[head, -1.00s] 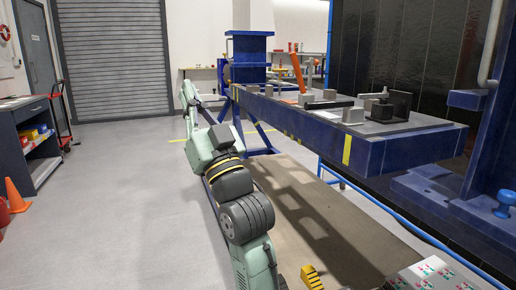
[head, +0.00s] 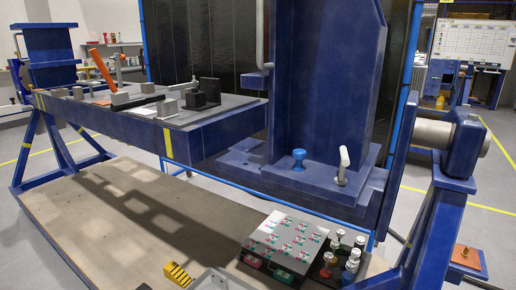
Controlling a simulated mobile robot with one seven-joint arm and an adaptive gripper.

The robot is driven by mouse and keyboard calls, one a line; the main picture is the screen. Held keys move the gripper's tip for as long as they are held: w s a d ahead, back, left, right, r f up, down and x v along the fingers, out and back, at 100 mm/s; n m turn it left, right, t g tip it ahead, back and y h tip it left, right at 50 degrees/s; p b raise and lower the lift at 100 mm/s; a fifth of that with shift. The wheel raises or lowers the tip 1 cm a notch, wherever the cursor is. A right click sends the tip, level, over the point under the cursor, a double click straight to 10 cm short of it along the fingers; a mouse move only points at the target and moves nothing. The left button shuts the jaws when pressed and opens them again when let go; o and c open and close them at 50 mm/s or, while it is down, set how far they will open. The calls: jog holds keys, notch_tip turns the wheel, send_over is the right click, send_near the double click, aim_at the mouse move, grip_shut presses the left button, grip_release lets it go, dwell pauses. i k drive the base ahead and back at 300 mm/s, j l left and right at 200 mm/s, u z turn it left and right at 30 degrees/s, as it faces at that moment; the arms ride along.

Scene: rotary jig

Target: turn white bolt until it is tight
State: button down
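A white bolt-like piece (head: 343,162) with a bent upper end stands upright on the blue jig ledge (head: 240,170) in the middle right of the head view. A blue bolt (head: 298,158) with a rounded head stands to its left on the same ledge. How far the white piece is screwed in cannot be told from here. My gripper and arm are not in view now.
A blue beam (head: 190,150) with clamps and blocks runs along the left. A panel of coloured buttons (head: 285,240) and several small knobbed pieces (head: 345,255) sit low in front. A yellow wedge (head: 177,274) lies on the board. Floor is clear at left.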

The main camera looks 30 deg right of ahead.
aim_at(340, 180)
jog(key=z, duration=1.4)
